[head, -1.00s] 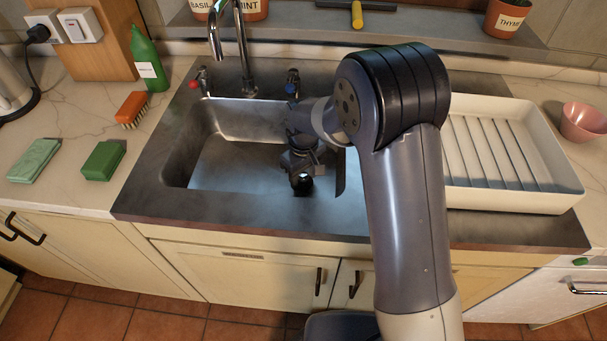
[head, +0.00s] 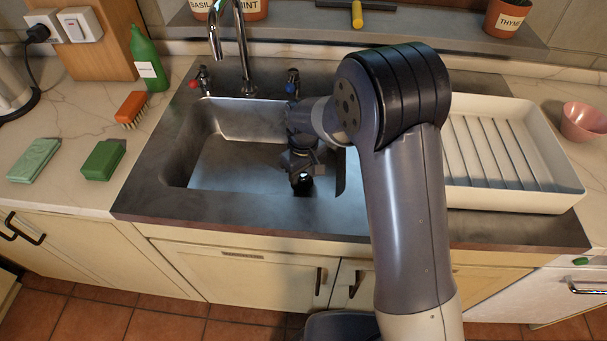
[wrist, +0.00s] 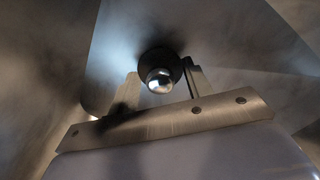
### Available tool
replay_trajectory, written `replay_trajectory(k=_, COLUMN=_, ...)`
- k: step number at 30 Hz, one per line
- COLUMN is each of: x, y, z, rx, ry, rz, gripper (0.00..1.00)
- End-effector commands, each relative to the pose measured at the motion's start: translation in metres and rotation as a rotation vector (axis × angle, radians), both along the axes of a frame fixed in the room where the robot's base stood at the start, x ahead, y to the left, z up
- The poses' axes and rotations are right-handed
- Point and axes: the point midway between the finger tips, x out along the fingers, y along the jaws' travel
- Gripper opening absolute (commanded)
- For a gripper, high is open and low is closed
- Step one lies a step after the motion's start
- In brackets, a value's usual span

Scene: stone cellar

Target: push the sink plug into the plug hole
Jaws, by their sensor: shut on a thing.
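My gripper (head: 302,178) hangs down into the metal sink, near its front right part. In the wrist view, the sink plug (wrist: 158,62) shows as a dark round piece with a shiny chrome knob (wrist: 160,80). My gripper's two fingers (wrist: 160,85) stand on either side of the knob, shut on the plug. In the head view, a small black shape below the fingers is too small and dark to make out. The plug hole cannot be seen in either view. Whether the plug touches the sink floor is unclear.
The sink basin (head: 225,165) has steep walls around my gripper, with the tap (head: 243,50) behind. A white draining tray (head: 560,185) stands right. Left on the worktop are a scrubbing brush (head: 131,108), a green bottle (head: 147,65) and two green blocks.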

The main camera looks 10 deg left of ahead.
Motion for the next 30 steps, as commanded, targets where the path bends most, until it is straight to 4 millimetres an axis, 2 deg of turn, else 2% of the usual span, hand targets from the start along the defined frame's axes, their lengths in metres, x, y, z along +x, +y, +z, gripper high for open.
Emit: replay_trajectory(k=30, x=0.0, y=0.0, z=-0.016, rx=0.0, ry=0.0, rz=0.0, gripper=0.25)
